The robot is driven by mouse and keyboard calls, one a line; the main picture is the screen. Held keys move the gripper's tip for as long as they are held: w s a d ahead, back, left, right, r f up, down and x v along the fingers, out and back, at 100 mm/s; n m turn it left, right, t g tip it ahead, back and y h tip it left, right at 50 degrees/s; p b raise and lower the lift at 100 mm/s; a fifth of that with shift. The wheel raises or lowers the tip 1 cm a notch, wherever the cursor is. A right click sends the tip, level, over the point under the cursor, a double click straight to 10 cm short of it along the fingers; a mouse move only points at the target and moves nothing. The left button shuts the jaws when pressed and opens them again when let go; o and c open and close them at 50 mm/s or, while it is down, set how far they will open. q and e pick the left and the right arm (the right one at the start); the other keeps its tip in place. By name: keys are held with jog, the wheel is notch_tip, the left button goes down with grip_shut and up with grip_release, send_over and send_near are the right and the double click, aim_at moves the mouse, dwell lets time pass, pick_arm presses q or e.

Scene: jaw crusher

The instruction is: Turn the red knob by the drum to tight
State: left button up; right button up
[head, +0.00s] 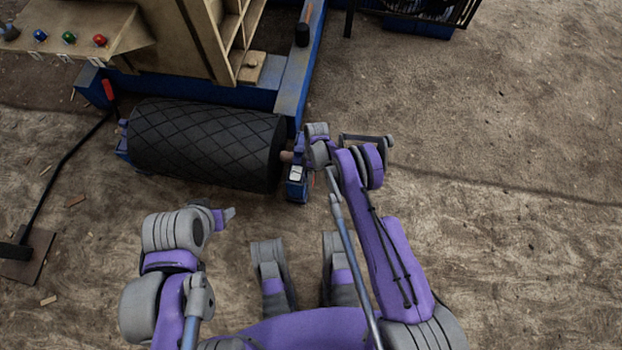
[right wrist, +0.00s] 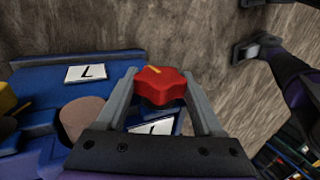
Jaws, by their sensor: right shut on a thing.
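The red knob (right wrist: 160,86), lobed with a yellow mark on top, sits between the two grey fingers of my right gripper (right wrist: 160,78) in the right wrist view. The fingers are shut on its sides. In the head view my right gripper (head: 308,158) is at the right end of the black drum (head: 205,140), and the knob cannot be made out there. White plates with black marks lie on the blue frame (right wrist: 38,90) beside the knob; one is partly covered by my gripper. My left gripper (head: 227,214) is in front of the drum, apart from it; its opening is unclear.
A beige panel (head: 75,48) with blue, green and red buttons stands at the back left. A red-handled lever (head: 108,91) is near the drum's left end. A black rod (head: 65,160) runs to a plate on the ground. Open sandy ground lies to the right.

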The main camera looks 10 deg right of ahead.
dwell(0.3)
jog(key=o, duration=1.4)
jog(key=shift+r, duration=0.1)
jog(key=p+v, duration=0.2)
jog(key=v, duration=0.8)
jog(key=shift+w+r, duration=0.15)
jog(key=shift+r, duration=0.15)
